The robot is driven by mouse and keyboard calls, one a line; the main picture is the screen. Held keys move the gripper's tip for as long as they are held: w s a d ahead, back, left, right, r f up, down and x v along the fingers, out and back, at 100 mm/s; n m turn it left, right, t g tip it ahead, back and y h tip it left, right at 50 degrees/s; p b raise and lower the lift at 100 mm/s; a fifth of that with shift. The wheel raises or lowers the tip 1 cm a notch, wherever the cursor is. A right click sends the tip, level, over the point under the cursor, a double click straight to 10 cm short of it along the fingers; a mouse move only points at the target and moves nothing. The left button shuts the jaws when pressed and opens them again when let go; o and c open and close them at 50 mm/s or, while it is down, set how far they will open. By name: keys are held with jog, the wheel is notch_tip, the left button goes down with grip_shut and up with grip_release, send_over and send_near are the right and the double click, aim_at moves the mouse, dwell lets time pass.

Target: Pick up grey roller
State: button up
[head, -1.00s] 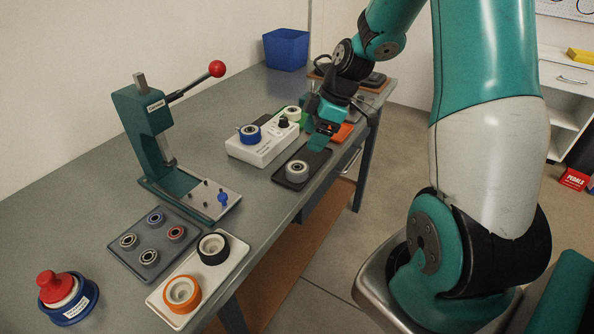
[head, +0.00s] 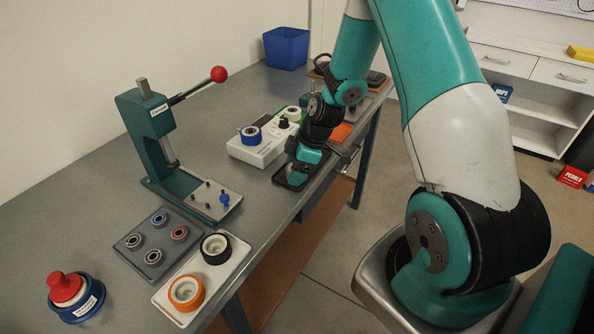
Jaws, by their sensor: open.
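My gripper (head: 298,174) is down over the small black tray (head: 281,180) at the bench's front edge. Its jaws are open. The grey roller, which stood on this tray in the earlier head view, is now hidden behind or between the jaws. I cannot tell whether the fingers touch it.
A green press (head: 150,140) stands further left. A white tray (head: 232,261) holds an orange roller (head: 186,290) and a black one (head: 215,248). A blue bin (head: 285,48) stands at the back.

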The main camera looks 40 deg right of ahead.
jog(key=shift+c, duration=0.2)
jog(key=c, duration=0.6)
jog(key=shift+r, duration=0.1)
